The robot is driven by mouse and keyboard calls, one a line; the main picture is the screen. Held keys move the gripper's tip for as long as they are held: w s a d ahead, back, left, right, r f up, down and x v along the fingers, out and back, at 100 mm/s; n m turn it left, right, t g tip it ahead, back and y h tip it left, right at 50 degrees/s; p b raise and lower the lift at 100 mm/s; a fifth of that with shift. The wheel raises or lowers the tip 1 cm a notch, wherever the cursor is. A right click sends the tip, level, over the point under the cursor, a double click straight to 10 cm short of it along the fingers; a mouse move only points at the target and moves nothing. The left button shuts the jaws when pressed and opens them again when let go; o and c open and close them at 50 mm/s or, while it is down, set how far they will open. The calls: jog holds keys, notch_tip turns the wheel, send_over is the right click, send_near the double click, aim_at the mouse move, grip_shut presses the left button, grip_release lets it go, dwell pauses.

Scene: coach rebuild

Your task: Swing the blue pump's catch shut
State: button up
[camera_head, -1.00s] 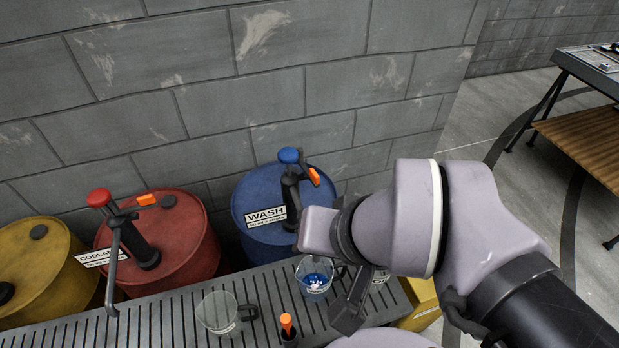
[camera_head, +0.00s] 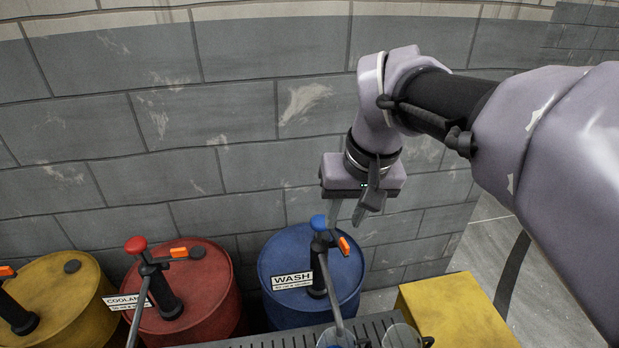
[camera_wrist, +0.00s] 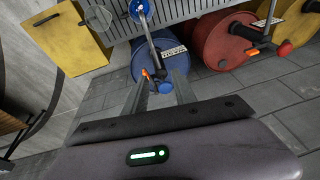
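The blue drum (camera_head: 345,285) labelled WASH carries a dark hand pump (camera_head: 318,262) with a blue knob (camera_head: 318,222). Its orange catch (camera_head: 344,245) sticks out to the right of the pump's top; I cannot tell whether it is seated. My gripper (camera_head: 347,216) points down above and slightly behind the pump, fingers apart and empty. In the wrist view the fingertips (camera_wrist: 161,74) straddle the line of sight to the blue knob (camera_wrist: 165,88) and the orange catch (camera_wrist: 146,73). Contact is not evident.
A red COOLANT drum (camera_head: 205,290) and a yellow drum (camera_head: 60,290) with similar pumps stand to the left. A slatted bench (camera_head: 275,340) with glass beakers (camera_head: 400,337) is in front. A yellow box (camera_head: 455,310) stands right; the block wall (camera_head: 250,110) is close behind.

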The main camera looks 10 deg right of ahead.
jog(key=w+d+f+n+g+p, duration=0.1)
jog(key=w+d+f+n+g, duration=0.15)
jog(key=w, duration=0.65)
send_near(345, 242)
jog(key=shift+h, duration=0.4)
jog(key=f+b, duration=0.2)
jog(key=f, duration=0.1)
jog(key=f+b, duration=0.6)
jog(key=shift+w+a+f, duration=0.1)
jog(key=shift+a, duration=0.3)
grip_shut()
